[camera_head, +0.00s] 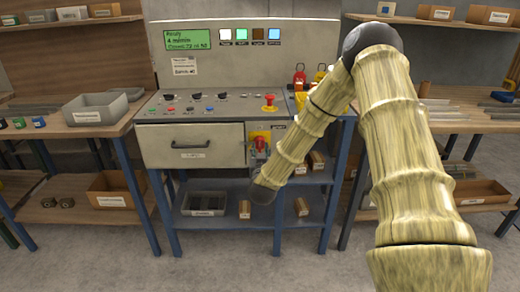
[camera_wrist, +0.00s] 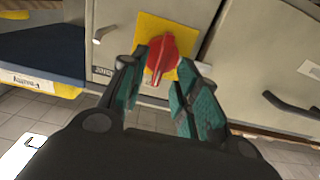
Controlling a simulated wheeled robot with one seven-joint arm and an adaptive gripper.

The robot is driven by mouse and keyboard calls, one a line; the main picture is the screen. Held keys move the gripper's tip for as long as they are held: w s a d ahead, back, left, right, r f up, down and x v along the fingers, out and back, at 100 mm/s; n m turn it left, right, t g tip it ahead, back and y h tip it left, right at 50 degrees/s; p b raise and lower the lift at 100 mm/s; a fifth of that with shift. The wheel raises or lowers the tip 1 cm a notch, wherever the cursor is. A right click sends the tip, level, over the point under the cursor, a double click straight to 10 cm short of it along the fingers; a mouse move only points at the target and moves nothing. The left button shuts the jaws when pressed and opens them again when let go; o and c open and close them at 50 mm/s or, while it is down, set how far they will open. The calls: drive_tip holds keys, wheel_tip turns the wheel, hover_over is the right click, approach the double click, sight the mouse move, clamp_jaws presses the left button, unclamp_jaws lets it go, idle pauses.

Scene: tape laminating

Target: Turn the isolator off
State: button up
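The isolator is a red rotary handle (camera_head: 260,143) on a yellow plate, on the front of the grey machine cabinet, right of its drawer. In the wrist view the red handle (camera_wrist: 161,53) stands roughly upright, slightly tilted, on its yellow plate (camera_wrist: 147,27). My gripper (camera_wrist: 159,76) is open, with its teal-padded fingers on either side of the handle. A gap shows between the handle and each finger; I cannot tell whether the fingertips reach around it. In the head view my arm's end hides most of the gripper.
A red emergency-stop button (camera_head: 268,102) and several small knobs sit on the sloped console above. The drawer (camera_head: 189,146) with a dark handle is left of the isolator. A blue lower shelf (camera_head: 235,220) holds a bin and small boxes. Side benches flank the machine; floor in front is clear.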

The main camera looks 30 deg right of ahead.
drive_tip(key=shift+x, duration=1.35)
clamp_jaws()
